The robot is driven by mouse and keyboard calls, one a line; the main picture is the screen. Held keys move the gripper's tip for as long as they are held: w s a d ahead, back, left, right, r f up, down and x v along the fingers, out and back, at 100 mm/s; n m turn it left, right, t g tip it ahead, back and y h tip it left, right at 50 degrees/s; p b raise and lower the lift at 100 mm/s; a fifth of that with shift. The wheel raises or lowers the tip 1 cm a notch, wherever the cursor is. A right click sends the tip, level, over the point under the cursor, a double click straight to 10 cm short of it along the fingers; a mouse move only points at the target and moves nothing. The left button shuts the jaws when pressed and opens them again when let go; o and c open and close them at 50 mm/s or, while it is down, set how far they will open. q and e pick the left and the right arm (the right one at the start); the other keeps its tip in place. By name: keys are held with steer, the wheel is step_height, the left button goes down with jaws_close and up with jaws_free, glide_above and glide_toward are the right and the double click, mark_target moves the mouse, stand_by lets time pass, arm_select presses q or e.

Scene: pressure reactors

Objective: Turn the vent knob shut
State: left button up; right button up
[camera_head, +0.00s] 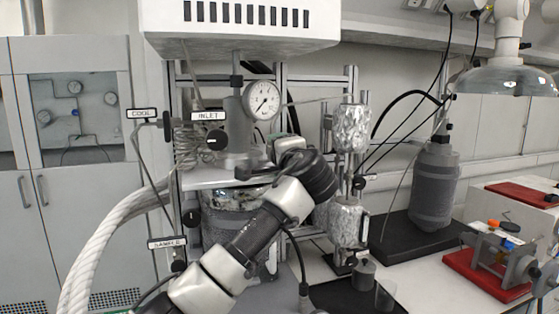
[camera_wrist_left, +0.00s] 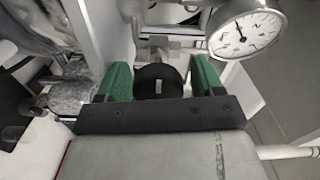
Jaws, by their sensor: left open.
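In the left wrist view a round black knob (camera_wrist_left: 158,84) with a short white mark faces me, just left of a pressure gauge (camera_wrist_left: 247,32). No label shows on it, so I cannot read that it is the vent knob. My left gripper (camera_wrist_left: 160,70) is open, with one green finger on each side of the knob and a gap visible on both sides. In the head view my left arm reaches up to the reactor head below the gauge (camera_head: 261,100); its wrist hides the knob and most of the gripper. My right gripper is not in view.
Other labelled valves stand left of the arm: COOL (camera_head: 142,113), INLET (camera_head: 208,116) and SAMPLE (camera_head: 167,243). A foil-wrapped cylinder (camera_head: 352,128) and metal frame posts stand close on the right. A white housing (camera_head: 240,25) overhangs the reactor.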

arm_select(q)
steer(key=shift+f, duration=0.25)
